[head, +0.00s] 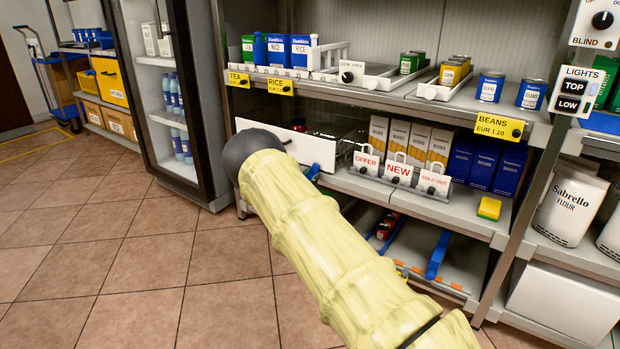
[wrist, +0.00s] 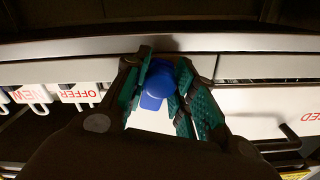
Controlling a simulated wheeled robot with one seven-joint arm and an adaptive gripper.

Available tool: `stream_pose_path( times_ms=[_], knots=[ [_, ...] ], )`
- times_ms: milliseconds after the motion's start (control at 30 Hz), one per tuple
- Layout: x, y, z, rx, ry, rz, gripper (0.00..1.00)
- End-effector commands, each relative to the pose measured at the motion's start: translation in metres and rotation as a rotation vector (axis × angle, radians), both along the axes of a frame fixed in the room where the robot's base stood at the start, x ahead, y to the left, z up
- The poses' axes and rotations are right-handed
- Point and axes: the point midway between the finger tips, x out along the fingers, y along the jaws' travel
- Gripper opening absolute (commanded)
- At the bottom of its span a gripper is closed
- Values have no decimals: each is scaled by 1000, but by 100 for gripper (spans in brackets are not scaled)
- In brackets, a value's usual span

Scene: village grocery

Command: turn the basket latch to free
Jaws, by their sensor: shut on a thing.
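My gripper (wrist: 163,76) has its two teal-padded fingers on either side of a blue knob-like piece, probably the basket latch (wrist: 155,84), in the wrist view. The fingers are shut on it. Which way the latch is turned I cannot tell, as the fingers cover its sides. In the head view my pale yellow arm hides most of the gripper. A bit of blue (head: 312,171) shows beside the arm, under a white front panel (head: 300,146) on the middle shelf. A wire basket (head: 335,124) seems to stand behind this panel, partly hidden.
Right of the panel stand OFFER (head: 366,163), NEW (head: 398,173) and SOLD OUT (head: 434,183) tags before upright cartons. A fridge (head: 170,100) stands left. The tiled floor at left is clear.

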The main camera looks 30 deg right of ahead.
Motion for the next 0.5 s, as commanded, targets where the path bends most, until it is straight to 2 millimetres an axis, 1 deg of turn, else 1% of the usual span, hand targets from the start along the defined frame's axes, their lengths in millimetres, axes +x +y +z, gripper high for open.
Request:
stream_pose_path(
  times_ms=[67,500],
  knots=[
    [0,0,4,24,-58,-1,3],
    [0,0,2,183,-442,-1,3]
  ],
)
